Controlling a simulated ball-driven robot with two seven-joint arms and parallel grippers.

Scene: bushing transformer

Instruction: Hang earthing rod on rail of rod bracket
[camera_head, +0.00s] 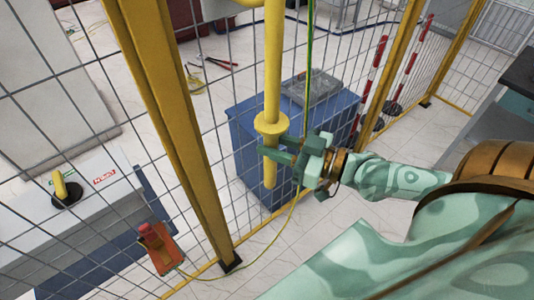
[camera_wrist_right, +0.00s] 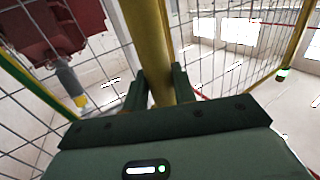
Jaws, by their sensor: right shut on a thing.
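The yellow earthing rod (camera_head: 272,70) stands nearly upright in front of the mesh fence in the head view, with a round collar partway down. My right gripper (camera_head: 273,150) is shut on the rod just below the collar. In the right wrist view the rod (camera_wrist_right: 148,40) runs up between the fingers of the gripper (camera_wrist_right: 159,90). The rod's top end is outside the head view. A short yellow piece (camera_head: 248,3) shows at the top edge; I cannot tell whether it belongs to the bracket. I cannot make out the rod bracket's rail. My left gripper is not in view.
A yellow fence post (camera_head: 170,120) stands left of the rod. A green-yellow cable (camera_head: 309,55) hangs beside my right gripper, and a thin cable runs down to an orange-red clamp (camera_head: 162,250) at the fence. A blue box (camera_head: 245,135) stands behind the rod.

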